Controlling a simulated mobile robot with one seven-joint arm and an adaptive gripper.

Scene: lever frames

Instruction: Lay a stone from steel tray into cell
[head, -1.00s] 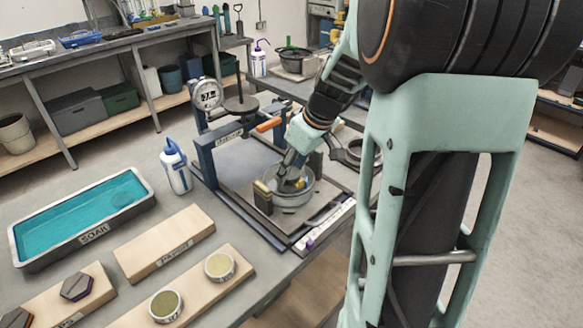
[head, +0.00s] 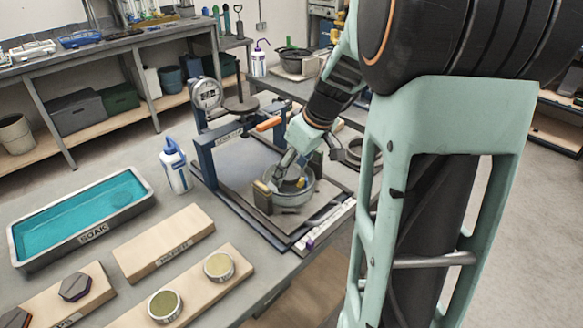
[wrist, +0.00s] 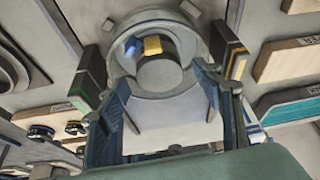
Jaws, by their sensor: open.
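The cell (head: 294,197) is a round grey metal cup on a plate inside the blue press frame on the bench. In the wrist view the cell (wrist: 160,93) shows from above, with a grey round face and small blue and yellow pieces inside. My gripper (head: 284,176) is at the cell, its fingers pointing down at the opening. In the wrist view my gripper (wrist: 164,78) has its fingers wide apart, with nothing clearly held. A steel-rimmed tray (head: 84,238) marked SOAK holds teal liquid. A faint round shape lies in it; I cannot tell whether it is a stone.
A dark block (head: 262,199) stands beside the cell. The blue press frame (head: 206,160) with a dial gauge (head: 207,93) surrounds the area. A wash bottle (head: 176,170) stands left of it. Wooden boards (head: 165,244) and two round tins (head: 219,266) lie in front.

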